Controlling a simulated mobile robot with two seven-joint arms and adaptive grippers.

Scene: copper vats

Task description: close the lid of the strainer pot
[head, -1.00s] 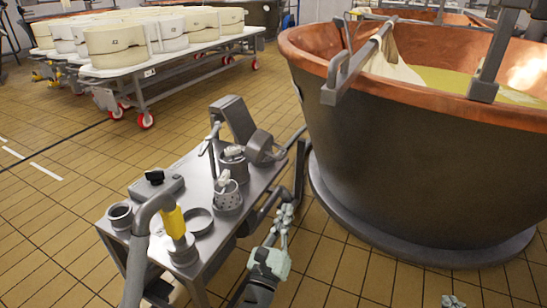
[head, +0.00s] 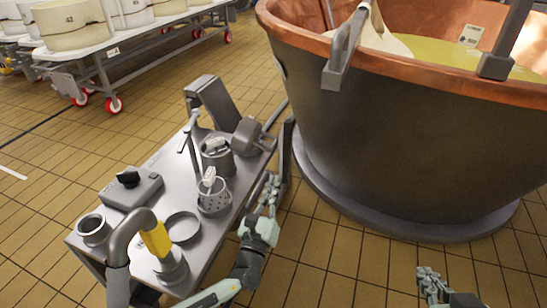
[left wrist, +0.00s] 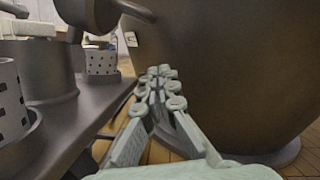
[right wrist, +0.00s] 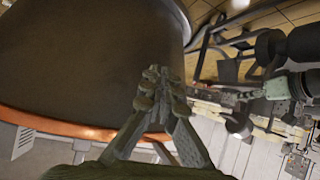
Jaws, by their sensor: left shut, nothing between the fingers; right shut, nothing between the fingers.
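A grey metal pot (head: 217,157) stands toward the back of the steel table, with a pale item at its mouth. A thick round grey piece (head: 250,137) is tilted to its right; I cannot tell whether it is the pot's lid. A perforated strainer basket (head: 213,198) stands in front, holding another pale item. It also shows at the left edge of the left wrist view (left wrist: 10,95). My left gripper (head: 268,190) is shut and empty beside the table's right edge, right of the basket, apart from it. My right gripper (head: 428,278) is shut and empty over the floor.
A large copper vat (head: 390,130) stands close on the right. Tiled floor lies clear in front of it.

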